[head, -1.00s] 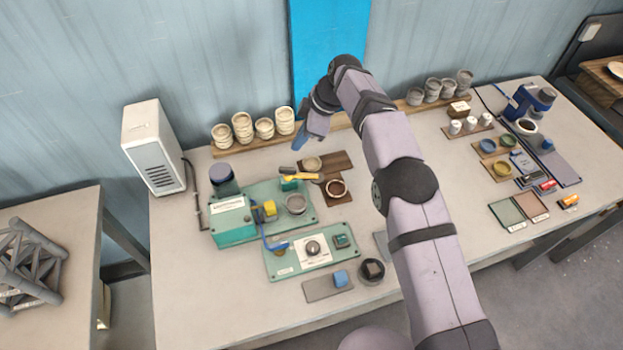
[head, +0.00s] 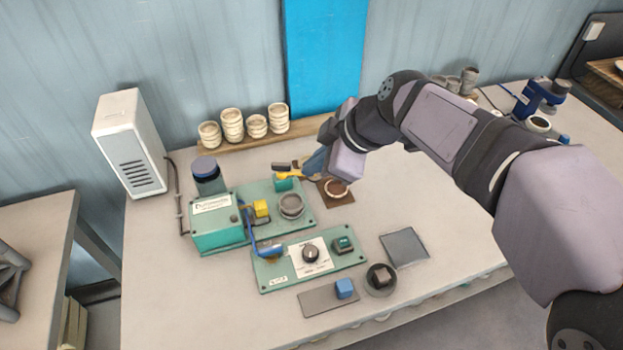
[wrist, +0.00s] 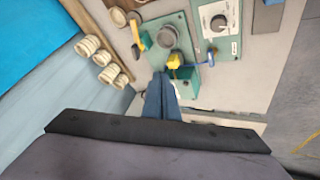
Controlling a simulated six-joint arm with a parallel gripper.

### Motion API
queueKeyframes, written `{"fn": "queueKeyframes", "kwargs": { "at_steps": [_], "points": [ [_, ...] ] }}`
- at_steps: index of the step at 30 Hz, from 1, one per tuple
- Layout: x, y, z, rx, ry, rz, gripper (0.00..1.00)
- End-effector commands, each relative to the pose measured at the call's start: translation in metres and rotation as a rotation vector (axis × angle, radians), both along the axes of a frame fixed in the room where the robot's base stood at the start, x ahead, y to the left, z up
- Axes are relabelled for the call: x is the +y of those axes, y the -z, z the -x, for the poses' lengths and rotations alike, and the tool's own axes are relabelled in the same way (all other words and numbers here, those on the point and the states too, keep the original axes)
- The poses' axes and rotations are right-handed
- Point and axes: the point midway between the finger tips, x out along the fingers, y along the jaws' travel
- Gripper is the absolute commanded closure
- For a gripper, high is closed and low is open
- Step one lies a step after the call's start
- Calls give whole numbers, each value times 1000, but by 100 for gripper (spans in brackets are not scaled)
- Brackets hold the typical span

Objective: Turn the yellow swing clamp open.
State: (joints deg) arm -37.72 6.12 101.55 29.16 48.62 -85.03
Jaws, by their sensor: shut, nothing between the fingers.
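The yellow swing clamp (head: 288,174) sits on a teal post at the back edge of the green fixture plate (head: 303,216). Its dark grip points left in the head view. In the wrist view the clamp (wrist: 141,41) lies ahead and slightly left of my fingertips. My gripper (head: 308,170) is shut and empty, its blue fingers slanting down close to the clamp's right end in the head view. In the wrist view my gripper (wrist: 160,76) shows its fingers together. I cannot tell whether they touch the clamp.
A grey ring (head: 291,205) and a yellow block (head: 261,208) are close by on the fixture. A blue lever (head: 269,250) and a control panel (head: 311,262) stand in front. Stacked cream bowls (head: 232,124) line the back shelf.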

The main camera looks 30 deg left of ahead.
Motion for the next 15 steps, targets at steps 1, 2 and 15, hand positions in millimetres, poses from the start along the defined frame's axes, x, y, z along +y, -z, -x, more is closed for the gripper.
{"fn": "queueKeyframes", "kwargs": {
  "at_steps": [1, 2, 15],
  "points": [
    [-8, 23, 7, 19, 13, 19, 100],
    [-12, 36, 9, 25, 21, 28, 100],
    [-19, 64, -25, -160, 76, 9, 100]
  ]
}}
